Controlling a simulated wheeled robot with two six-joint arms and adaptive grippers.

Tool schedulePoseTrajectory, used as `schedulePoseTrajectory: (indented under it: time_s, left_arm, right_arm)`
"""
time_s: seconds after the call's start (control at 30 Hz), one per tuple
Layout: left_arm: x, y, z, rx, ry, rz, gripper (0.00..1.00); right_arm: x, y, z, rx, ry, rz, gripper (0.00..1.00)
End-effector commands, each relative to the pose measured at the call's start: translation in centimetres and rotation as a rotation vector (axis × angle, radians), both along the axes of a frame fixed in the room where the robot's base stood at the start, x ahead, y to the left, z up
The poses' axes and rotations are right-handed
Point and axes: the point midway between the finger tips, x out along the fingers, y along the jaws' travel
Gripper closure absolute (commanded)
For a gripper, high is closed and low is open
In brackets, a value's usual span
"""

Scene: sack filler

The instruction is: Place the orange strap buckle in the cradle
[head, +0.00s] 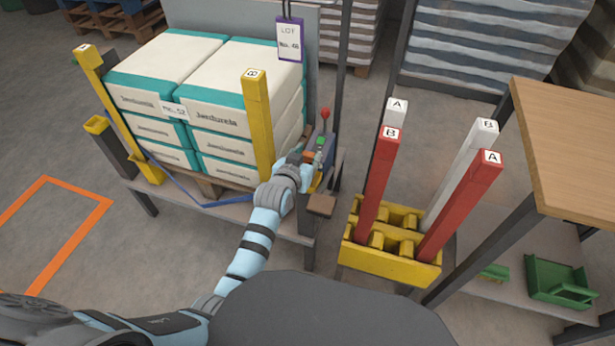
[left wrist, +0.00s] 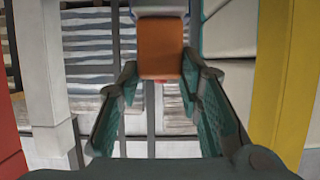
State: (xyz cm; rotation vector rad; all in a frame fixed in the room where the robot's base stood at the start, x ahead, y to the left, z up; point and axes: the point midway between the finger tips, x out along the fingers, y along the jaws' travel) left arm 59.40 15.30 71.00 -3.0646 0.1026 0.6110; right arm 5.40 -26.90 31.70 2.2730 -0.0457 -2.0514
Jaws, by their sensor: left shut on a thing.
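My left gripper (head: 308,163) is at the right end of the loaded stand, beside the near yellow post. It is shut on the orange strap buckle (head: 309,155), which is mostly hidden by the gripper in the head view. In the left wrist view the orange buckle (left wrist: 160,50) shows as a block at the far end, between the fingertips of my left gripper (left wrist: 160,75). A unit with a red-knobbed lever (head: 325,128) stands just behind the gripper. I cannot tell which part is the cradle. My right gripper is not in view.
White and teal sacks (head: 200,95) sit stacked between yellow posts (head: 258,125), with a blue strap (head: 185,185) along the front. A yellow rack (head: 385,262) holding red and white posts stands to the right. A wooden tabletop (head: 575,150) is at far right.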

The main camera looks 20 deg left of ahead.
Motion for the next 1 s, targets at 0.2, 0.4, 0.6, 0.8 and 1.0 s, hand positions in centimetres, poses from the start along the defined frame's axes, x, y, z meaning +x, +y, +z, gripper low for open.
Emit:
schedulePoseTrajectory:
  time_s: [0.2,0.4,0.6,0.8,1.0]
  left_arm:
    - [0.0,0.0,-3.8,0.0,0.001,0.0,0.99]
    - [0.0,0.1,-4.7,0.0,-0.001,0.001,0.99]
    - [0.0,0.1,-5.0,0.0,-0.001,0.001,0.99]
    - [0.0,0.1,-4.9,0.0,-0.001,0.001,0.47]
    - [0.0,0.1,-4.9,0.0,-0.001,0.001,0.47]
  right_arm:
    - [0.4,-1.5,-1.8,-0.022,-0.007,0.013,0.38]
    - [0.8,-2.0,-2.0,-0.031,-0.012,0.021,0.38]
    - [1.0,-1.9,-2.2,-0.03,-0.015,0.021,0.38]
    - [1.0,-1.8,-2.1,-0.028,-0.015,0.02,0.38]
    - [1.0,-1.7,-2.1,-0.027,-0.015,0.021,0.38]
